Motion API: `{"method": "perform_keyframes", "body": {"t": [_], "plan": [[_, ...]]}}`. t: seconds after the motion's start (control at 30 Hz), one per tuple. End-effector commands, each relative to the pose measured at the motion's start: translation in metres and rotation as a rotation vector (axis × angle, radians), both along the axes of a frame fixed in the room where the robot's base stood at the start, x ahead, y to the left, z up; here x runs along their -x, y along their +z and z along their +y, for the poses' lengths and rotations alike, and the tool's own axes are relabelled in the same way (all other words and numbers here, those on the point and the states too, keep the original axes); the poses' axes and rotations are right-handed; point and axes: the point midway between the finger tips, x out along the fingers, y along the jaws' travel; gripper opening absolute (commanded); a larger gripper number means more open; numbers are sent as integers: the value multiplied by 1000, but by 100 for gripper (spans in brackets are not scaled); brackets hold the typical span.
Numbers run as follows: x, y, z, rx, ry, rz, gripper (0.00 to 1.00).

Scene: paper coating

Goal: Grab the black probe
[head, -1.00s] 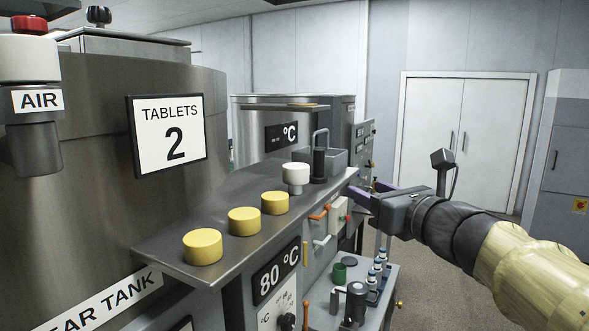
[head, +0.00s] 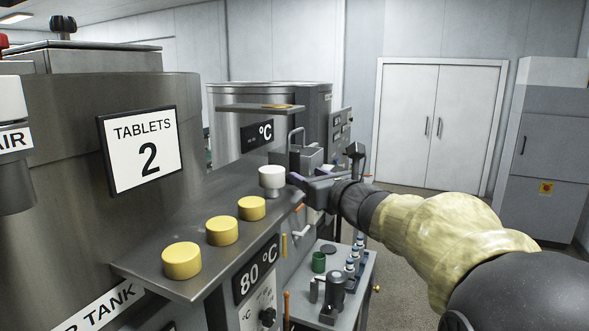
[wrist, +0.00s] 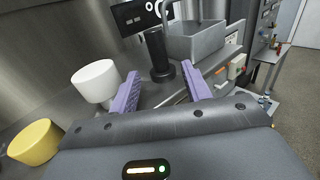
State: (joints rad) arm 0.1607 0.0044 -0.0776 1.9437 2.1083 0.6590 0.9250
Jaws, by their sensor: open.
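The black probe (wrist: 157,52) stands upright on the grey shelf, on a wider round black base. In the wrist view it is just ahead of my gripper (wrist: 161,76), in line with the gap between the two purple fingers. My gripper is open and empty, its fingers apart and low over the shelf. In the head view my gripper (head: 292,177) is at the far end of the shelf, and the probe is hard to make out behind it.
A white knob (wrist: 95,80) stands left of my left finger, with a yellow cap (wrist: 34,142) nearer. A grey box (wrist: 197,41) sits behind the probe on the right. More yellow caps (head: 222,231) line the shelf (head: 150,262). A lower cart (head: 352,292) holds small bottles.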

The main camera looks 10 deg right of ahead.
Motion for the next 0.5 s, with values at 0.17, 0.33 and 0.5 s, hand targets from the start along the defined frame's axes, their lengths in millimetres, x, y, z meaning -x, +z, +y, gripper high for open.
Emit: {"method": "perform_keyframes", "body": {"t": [0.17,0.33,0.5], "plan": [[-4,3,1,-2,0,1,48],[-20,9,5,0,-1,2,48],[-40,10,11,-1,-2,3,48]]}}
